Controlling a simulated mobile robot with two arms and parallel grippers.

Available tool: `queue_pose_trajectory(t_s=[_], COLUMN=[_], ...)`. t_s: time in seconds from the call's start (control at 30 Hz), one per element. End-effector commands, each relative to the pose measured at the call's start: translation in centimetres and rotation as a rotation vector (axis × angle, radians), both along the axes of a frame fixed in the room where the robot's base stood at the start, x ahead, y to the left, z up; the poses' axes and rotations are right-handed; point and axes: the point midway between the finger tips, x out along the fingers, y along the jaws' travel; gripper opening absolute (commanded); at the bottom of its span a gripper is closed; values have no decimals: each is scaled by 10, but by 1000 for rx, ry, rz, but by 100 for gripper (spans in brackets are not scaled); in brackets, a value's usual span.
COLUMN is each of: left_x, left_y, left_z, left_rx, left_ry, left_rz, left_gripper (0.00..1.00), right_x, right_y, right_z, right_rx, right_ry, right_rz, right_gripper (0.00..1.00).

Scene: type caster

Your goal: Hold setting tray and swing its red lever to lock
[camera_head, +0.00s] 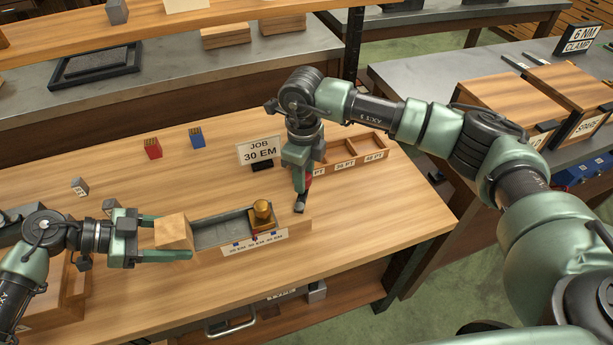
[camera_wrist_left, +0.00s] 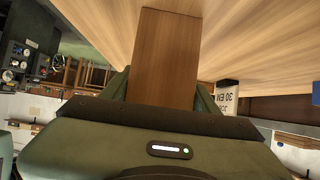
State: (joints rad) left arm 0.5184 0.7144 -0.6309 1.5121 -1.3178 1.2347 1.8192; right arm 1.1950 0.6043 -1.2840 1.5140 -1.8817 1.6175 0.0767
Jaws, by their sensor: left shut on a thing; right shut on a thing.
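The setting tray (camera_head: 215,232) lies on the bench with a wooden end block (camera_head: 174,231), a grey metal channel and a strip marked 20, 30 and 40 EM. My left gripper (camera_head: 170,236) is shut on the end block, a finger on each side; the block also shows between the fingers in the left wrist view (camera_wrist_left: 165,60). A brass-coloured piece (camera_head: 262,212) stands near the tray's right end.
A JOB 30 EM sign (camera_head: 260,152) stands behind the tray, with a compartmented wooden box (camera_head: 352,152) to its right. A red block (camera_head: 153,148), a blue block (camera_head: 197,138) and small grey pieces sit further back. The bench's front right is clear.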

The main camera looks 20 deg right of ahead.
Motion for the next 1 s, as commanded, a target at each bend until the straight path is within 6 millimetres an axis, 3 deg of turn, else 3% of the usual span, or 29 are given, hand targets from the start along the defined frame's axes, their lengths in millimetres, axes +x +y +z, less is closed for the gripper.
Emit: queue_pose_trajectory(t_s=[0.47, 0.5, 0.57, 0.87, 1.0], left_x=[-1, -1, -1, -1, -1], left_y=[-1, -1, -1, -1, -1], left_z=[0, 0, 0, 0, 0], left_rx=[-1, -1, -1, -1, -2], left_ry=[1, 1, 2, 2, 2], left_rz=[-3, -3, -3, -3, -2], left_gripper=[18, 18, 18, 18, 18], right_x=[1, 1, 1, 1, 1], right_y=[2, 2, 2, 1, 2], right_z=[1, 1, 1, 1, 10], right_rx=[4, 4, 4, 2, 3], right_ry=[-2, -2, -2, -1, -3], right_rz=[18, 18, 17, 15, 15], right_gripper=[0, 35, 52, 52, 52])
